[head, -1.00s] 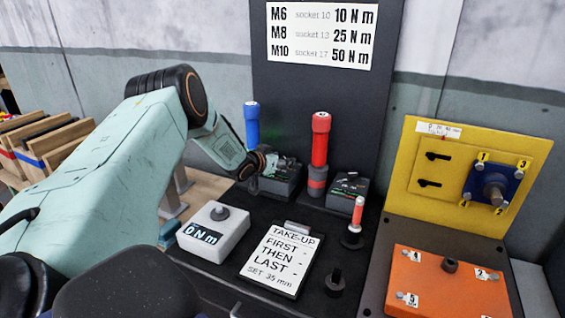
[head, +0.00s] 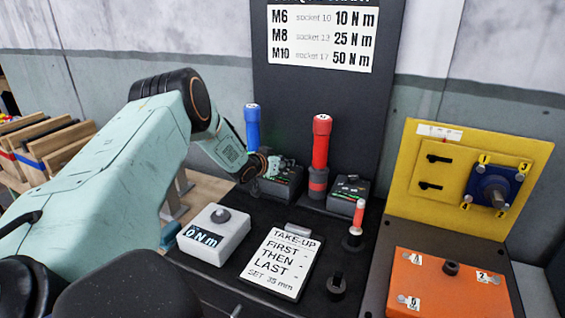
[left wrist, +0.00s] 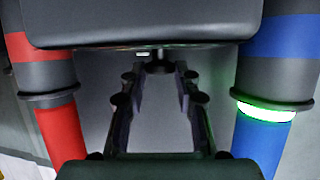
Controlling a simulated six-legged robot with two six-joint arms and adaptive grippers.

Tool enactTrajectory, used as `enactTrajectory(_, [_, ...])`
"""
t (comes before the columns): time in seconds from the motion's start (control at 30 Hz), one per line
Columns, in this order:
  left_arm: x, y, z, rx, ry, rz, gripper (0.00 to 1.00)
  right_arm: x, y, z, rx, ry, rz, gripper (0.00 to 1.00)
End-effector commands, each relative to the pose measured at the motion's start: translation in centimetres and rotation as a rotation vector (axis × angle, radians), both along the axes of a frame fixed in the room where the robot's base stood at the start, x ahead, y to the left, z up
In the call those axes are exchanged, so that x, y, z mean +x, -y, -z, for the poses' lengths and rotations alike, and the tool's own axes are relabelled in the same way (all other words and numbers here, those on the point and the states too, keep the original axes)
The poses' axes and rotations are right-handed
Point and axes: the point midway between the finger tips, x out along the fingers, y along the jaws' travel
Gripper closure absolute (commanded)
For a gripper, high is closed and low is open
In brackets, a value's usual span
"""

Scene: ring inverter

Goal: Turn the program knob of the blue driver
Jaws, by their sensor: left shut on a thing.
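The blue driver (head: 252,127) stands upright in its dock at the back of the bench. It also shows at the right of the left wrist view (left wrist: 262,140), with a lit green ring. My left gripper (head: 279,166) is at the front of the dark box (head: 286,185) beside the blue driver. In the left wrist view, my left fingers (left wrist: 158,72) close in on a small dark knob (left wrist: 158,56) that sticks out of the dark box. The fingers are shut on this knob and partly hide it. My right gripper is not in view.
The red driver (head: 320,150) stands upright just right, with its own box (head: 349,190). A grey 0 Nm box (head: 214,236) and a take-up card (head: 281,262) lie in front. A yellow panel (head: 402,200) and orange plate (head: 440,290) are at the right.

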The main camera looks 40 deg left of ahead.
Motion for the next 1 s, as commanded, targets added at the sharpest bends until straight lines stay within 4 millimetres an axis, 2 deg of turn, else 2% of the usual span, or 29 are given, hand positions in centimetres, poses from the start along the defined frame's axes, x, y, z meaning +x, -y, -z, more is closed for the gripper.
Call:
enactTrajectory(0.57, [0.2,-0.4,-0.1,0.003,0.012,0.148,1.00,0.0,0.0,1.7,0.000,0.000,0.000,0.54])
enactTrajectory(1.0, [0.3,-0.9,-0.3,0.007,0.015,0.344,1.00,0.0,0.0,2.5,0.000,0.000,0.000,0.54])
